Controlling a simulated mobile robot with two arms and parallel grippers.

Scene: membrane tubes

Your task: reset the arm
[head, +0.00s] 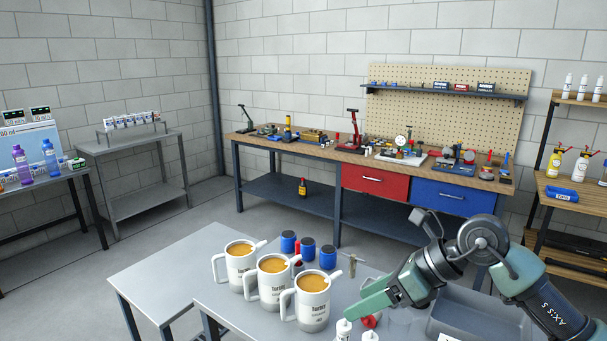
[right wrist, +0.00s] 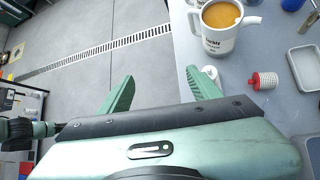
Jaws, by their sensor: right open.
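My right gripper (head: 372,303) reaches in from the right over the near grey table in the head view. In the right wrist view its two green fingers (right wrist: 160,92) stand wide apart with nothing between them. One finger is over the floor and the other is at the table's edge. My left gripper is not in view.
Three white mugs (head: 313,302) of brown liquid stand on the near table (head: 222,297), left of my right gripper. Blue-capped jars (head: 328,257) stand behind them. A grey tray (head: 470,322) lies below my right arm. A red mesh-like item (right wrist: 264,80) lies near a mug (right wrist: 219,38).

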